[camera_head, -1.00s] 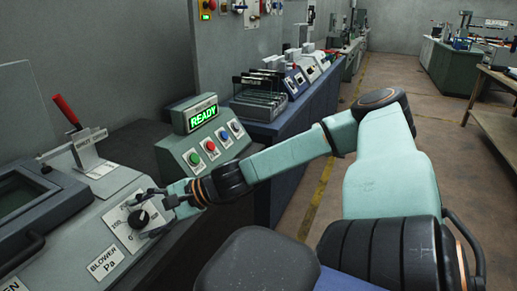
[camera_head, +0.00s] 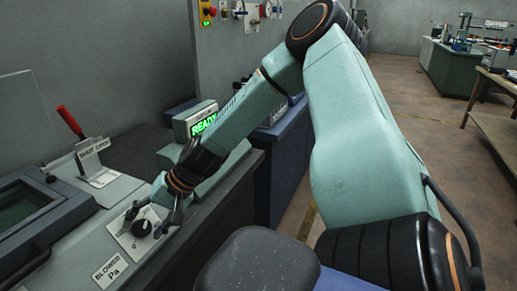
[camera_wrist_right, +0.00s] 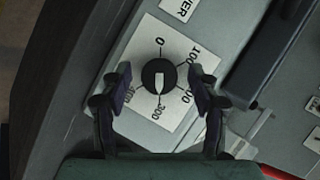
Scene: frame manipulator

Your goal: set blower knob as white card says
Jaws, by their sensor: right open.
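The blower knob (camera_head: 142,228) is a black round knob on a white dial plate, above a white label (camera_head: 109,270) reading "BLOWER Pa". In the right wrist view, the knob (camera_wrist_right: 158,76) has a white pointer aimed down in the picture, near the 300 mark and on its 400 side. My right gripper (camera_head: 146,221) is open over the dial. Its fingers (camera_wrist_right: 160,77) stand on either side of the knob with gaps visible. A white card by the red-handled lever (camera_head: 92,147) seems to read "SHUT" and "OPEN". No card giving a blower value is readable. My left gripper is out of view.
A red-handled lever (camera_head: 70,122) rises from the panel behind the dial. A green "READY" display (camera_head: 203,124) is partly hidden by my arm.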

